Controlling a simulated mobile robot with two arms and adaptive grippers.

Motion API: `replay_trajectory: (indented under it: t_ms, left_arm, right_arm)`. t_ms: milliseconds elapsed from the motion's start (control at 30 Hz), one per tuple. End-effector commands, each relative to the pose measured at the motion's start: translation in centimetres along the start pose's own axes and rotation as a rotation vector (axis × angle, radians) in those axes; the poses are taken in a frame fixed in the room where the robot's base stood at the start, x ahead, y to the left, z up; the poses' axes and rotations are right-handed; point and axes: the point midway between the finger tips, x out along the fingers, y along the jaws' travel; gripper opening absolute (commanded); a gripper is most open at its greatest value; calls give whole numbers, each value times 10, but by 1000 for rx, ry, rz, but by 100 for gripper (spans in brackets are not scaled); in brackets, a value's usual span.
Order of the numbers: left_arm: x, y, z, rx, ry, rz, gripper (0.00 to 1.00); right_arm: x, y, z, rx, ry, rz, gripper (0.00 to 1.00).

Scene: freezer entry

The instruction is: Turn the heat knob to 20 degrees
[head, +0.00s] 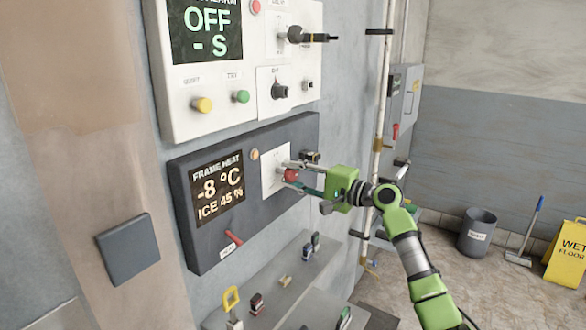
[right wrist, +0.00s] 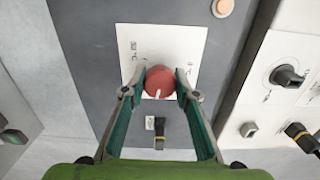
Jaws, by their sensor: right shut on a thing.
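The heat knob (right wrist: 160,82) is a round red knob with a pale pointer mark, on a white plate (right wrist: 187,40) of the dark frame heat panel (head: 186,190). It also shows in the head view (head: 291,175). The panel display (head: 219,188) reads "FRAME HEAT -8 °C ICE 45 %". My right gripper (right wrist: 160,85) is shut on the knob, one finger on each side; in the head view it reaches in from the right (head: 292,174). The scale print on the plate is too small to read. My left gripper is not in view.
Above is a white alarm panel (head: 222,118) reading "OFF - S", with a yellow button (head: 202,105), a green button (head: 241,97) and dark knobs. A red switch (head: 234,238) sits low on the heat panel. A grey shelf with small switches is below. A pipe (head: 379,130) stands to the right.

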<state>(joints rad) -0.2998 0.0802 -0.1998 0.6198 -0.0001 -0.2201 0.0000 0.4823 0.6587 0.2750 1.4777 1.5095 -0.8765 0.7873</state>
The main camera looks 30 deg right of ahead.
Motion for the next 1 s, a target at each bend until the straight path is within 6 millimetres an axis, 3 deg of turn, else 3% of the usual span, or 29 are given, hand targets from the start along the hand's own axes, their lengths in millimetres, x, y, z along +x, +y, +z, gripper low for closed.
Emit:
replay_trajectory:
  t_ms: [400, 700, 1000]
  left_arm:
    - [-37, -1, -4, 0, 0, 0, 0]
    - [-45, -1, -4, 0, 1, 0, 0]
    - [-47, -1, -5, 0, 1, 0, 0]
  right_arm:
    - [0, -4, 0, 384, 0, -2, 7]
    - [0, -1, 0, 581, -1, -2, 7]
    - [0, 0, -1, 673, 0, -2, 7]
